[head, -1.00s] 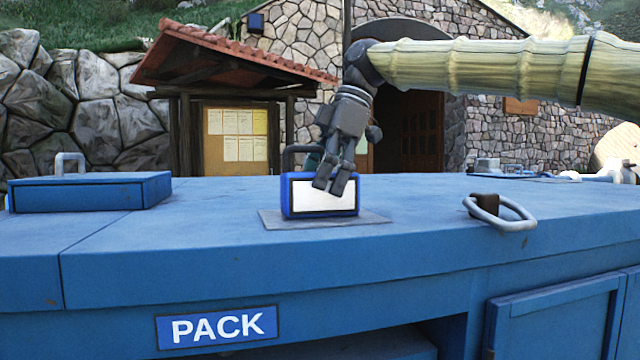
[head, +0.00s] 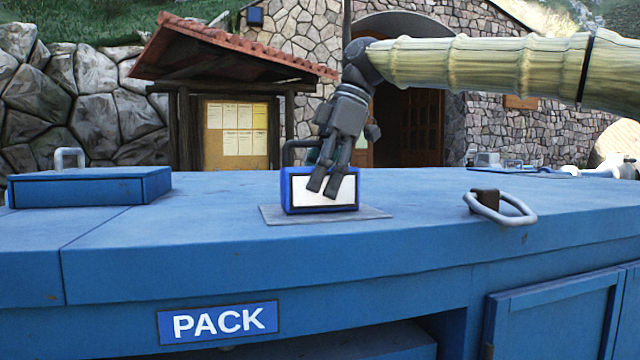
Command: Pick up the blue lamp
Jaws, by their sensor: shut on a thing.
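The blue lamp (head: 300,203) is a small box with a blue casing, a white front panel and a dark handle on top. It stands upright on a thin grey pad (head: 275,215) on the blue counter. My gripper (head: 323,193) reaches down from the upper right and is shut on the lamp. Its fingers cover part of the white panel and the lamp's upper right. The exact contact between fingers and lamp is hard to see.
The blue counter (head: 220,235) bears a "PACK" label (head: 218,322). A raised blue lid (head: 90,188) is at left. A grey metal ring handle (head: 500,207) lies right of the pad. Small items (head: 490,160) are at the far right. The counter between lid and pad is clear.

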